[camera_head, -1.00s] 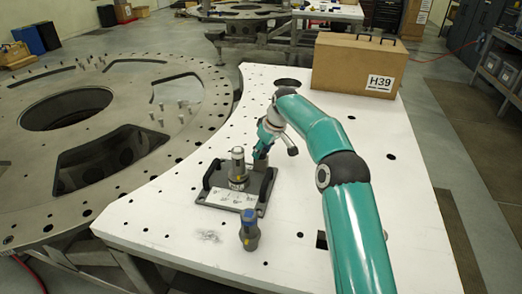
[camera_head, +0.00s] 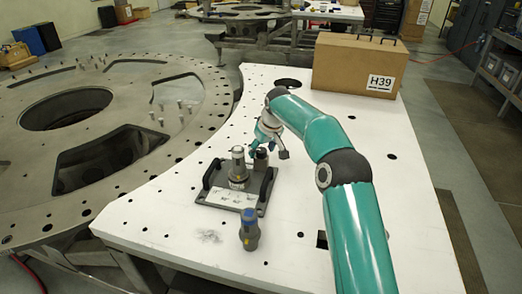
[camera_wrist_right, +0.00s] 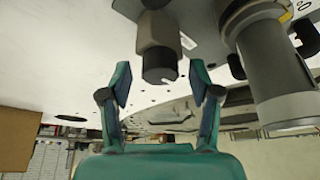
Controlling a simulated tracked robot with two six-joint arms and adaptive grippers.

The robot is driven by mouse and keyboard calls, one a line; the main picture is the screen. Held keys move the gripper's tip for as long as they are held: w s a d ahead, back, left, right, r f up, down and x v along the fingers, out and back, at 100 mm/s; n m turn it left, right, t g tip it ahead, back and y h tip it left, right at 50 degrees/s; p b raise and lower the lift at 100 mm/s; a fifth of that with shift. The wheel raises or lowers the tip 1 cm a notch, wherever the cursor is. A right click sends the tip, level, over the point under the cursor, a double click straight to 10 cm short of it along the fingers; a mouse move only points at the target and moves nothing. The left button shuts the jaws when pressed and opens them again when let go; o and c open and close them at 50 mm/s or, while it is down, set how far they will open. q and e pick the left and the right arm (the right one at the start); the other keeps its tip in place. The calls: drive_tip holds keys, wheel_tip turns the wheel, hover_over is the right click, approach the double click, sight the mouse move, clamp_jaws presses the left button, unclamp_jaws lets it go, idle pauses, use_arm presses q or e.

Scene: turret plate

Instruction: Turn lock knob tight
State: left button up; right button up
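The lock knob (camera_head: 261,159) is a short dark cylinder on the right side of a grey fixture plate (camera_head: 262,204). A taller grey cylinder with a light top (camera_head: 238,168) stands on the plate to its left. My right gripper (camera_head: 262,146) is just above and behind the knob. In the right wrist view the teal fingers (camera_wrist_right: 160,85) are apart, with the end of the dark knob (camera_wrist_right: 158,62) between and just beyond their tips. A gap shows on both sides, so it is not gripped. The tall cylinder also shows close by at right (camera_wrist_right: 277,75). My left gripper is not in view.
A loose grey cylinder with a blue top (camera_head: 249,230) stands on the white table (camera_head: 300,262) in front of the plate. Black handles flank the plate. A brown H39 case (camera_head: 345,62) stands at the back. A large metal ring (camera_head: 30,180) lies left.

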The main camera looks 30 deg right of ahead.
drive_tip(key=v, duration=1.1)
drive_tip(key=shift+r, duration=0.4)
drive_tip(key=shift+s, duration=0.1)
